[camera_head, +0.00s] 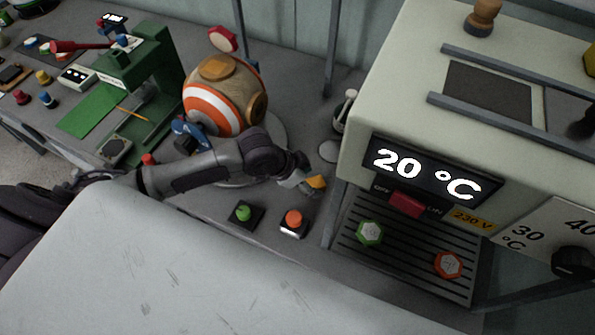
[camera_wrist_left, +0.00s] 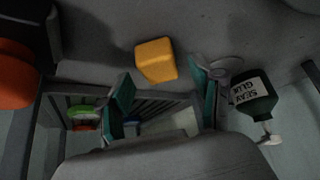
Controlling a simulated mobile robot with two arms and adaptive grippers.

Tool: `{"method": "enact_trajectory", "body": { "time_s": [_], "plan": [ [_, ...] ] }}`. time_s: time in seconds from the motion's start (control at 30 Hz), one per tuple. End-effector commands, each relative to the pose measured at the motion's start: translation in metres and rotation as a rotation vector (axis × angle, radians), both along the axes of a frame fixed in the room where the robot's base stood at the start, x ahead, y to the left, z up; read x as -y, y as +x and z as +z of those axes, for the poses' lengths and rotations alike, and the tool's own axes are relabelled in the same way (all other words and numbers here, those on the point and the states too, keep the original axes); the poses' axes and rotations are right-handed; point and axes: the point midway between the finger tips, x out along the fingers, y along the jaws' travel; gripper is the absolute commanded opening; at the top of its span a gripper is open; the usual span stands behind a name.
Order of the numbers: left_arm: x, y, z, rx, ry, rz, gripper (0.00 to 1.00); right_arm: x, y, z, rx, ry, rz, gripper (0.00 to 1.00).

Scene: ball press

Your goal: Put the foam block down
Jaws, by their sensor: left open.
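The foam block is a small yellow-orange block (camera_head: 316,182) on the grey bench in the head view, close to the front left of the heater machine. In the left wrist view the foam block (camera_wrist_left: 156,61) lies just past the fingertips, with a gap on both sides. My left gripper (camera_head: 303,182) is low over the bench beside the block; in the wrist view its two teal-padded fingers (camera_wrist_left: 162,84) are spread apart and hold nothing. The arm hides part of the bench behind it. My right gripper is in neither view.
The machine with the "20 °C" display (camera_head: 425,175) stands to the right, over a slatted grate. An orange button (camera_head: 293,219) and a green button (camera_head: 243,212) sit in front of the gripper. A glue bottle (camera_wrist_left: 254,92) is close by. A striped ball (camera_head: 225,97) stands behind the arm.

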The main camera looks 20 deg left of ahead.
Motion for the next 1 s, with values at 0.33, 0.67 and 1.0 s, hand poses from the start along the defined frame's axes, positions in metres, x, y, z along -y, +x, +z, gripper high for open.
{"method": "enact_trajectory", "body": {
  "time_s": [0.33, 0.67, 1.0],
  "plan": [
    [-0.03, -0.028, 0.062, 0.002, 0.002, -0.001, 0.65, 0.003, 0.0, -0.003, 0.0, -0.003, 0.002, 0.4],
    [-0.04, -0.039, 0.087, -0.001, -0.001, 0.0, 0.65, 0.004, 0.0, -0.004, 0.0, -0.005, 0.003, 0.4],
    [-0.041, -0.039, 0.088, -0.001, -0.001, 0.0, 0.65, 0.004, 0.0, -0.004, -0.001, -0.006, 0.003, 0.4]
  ]
}}
